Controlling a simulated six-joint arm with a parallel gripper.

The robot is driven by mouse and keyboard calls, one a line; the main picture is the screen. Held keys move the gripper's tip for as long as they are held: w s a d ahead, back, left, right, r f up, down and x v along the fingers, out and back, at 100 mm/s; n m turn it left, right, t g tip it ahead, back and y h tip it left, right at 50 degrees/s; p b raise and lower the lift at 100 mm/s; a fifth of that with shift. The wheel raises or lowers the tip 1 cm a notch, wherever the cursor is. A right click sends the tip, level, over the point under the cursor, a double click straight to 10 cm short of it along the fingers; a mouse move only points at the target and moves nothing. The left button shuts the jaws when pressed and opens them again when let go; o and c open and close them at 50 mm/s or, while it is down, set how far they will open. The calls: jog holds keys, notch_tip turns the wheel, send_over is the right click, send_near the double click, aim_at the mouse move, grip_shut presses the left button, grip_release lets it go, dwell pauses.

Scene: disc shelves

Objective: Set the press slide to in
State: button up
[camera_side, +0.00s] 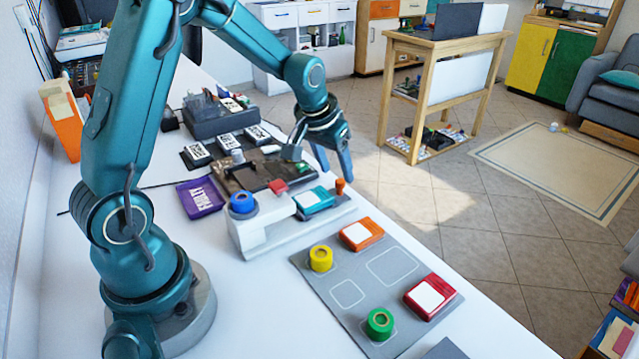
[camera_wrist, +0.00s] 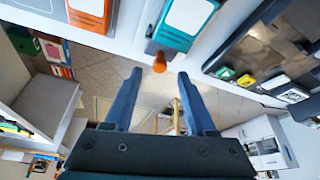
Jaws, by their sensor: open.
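The press (camera_side: 262,238) is a white stand on the table with a blue ring (camera_side: 242,203) on it. A teal block with a white label (camera_side: 314,200) sits on its right part, clear of the blue ring; the block also shows in the wrist view (camera_wrist: 187,18). An upright orange knob (camera_side: 340,186) stands at the press's right end, beyond the teal block. My gripper (camera_side: 338,172) is open just above and behind the knob. In the wrist view the knob (camera_wrist: 160,62) appears between the fingertips (camera_wrist: 159,75), with gaps on both sides. Contact is not visible.
A grey mat (camera_side: 348,293) in front holds yellow (camera_side: 321,258) and green (camera_side: 379,323) rings, an orange block (camera_side: 362,234) and a red block (camera_side: 433,296). A purple pouch (camera_side: 202,196) and a dark board (camera_side: 250,172) with small parts lie behind the press. The floor right of the table is open.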

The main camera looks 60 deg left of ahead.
jog(key=shift+x, duration=1.35)
jog(key=shift+c, duration=0.3)
grip_shut()
